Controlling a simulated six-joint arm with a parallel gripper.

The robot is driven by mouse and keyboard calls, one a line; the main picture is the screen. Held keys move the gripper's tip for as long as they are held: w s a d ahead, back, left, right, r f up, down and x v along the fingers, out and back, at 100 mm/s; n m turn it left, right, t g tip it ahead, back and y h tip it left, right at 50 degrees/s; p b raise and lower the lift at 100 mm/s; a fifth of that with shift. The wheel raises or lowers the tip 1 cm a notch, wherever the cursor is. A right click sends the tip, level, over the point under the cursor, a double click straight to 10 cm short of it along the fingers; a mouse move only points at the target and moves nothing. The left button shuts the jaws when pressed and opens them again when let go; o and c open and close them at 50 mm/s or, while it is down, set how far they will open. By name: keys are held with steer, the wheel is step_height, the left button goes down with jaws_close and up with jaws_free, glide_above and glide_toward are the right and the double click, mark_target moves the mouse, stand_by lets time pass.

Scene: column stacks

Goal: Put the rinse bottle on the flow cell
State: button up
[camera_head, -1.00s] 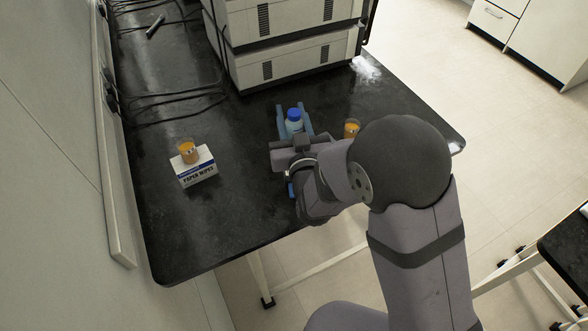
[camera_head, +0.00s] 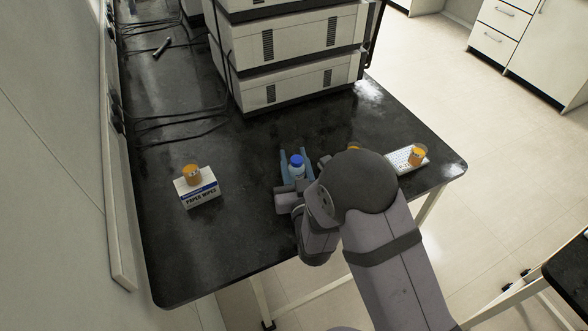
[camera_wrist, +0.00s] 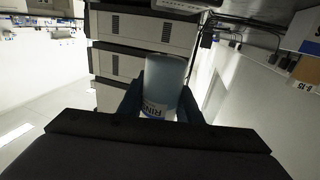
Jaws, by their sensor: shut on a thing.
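The rinse bottle (camera_head: 297,172), pale with a blue cap, is upright between the two blue fingers of my gripper (camera_head: 296,158) in the head view. In the wrist view the bottle (camera_wrist: 165,85) appears inverted, its label partly legible, with a dark finger on either side. My gripper is shut on it. I cannot tell from the head view how far the bottle is above the bench. I cannot make out for sure which thing is the flow cell.
A white gridded plate (camera_head: 402,158) with another orange container (camera_head: 418,154) is at right. A third orange item is mostly hidden by my arm. White instruments (camera_head: 295,75) and cables stand behind.

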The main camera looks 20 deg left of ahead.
mark_target(294, 173)
steer(key=shift+f, duration=2.1)
steer(key=shift+f, duration=0.15)
steer(key=o, duration=1.1)
steer(key=shift+s+r, duration=0.1)
steer(key=shift+r, duration=0.1)
steer(key=shift+s+d+f, duration=0.1)
steer(key=shift+s+d, duration=0.1)
steer(key=shift+s, duration=0.15)
steer(key=b+v, duration=0.1)
steer(key=v, duration=0.5)
steer(key=shift+s+d+b, duration=0.2)
steer(key=shift+s+b, duration=0.05)
steer(key=shift+b, duration=0.05)
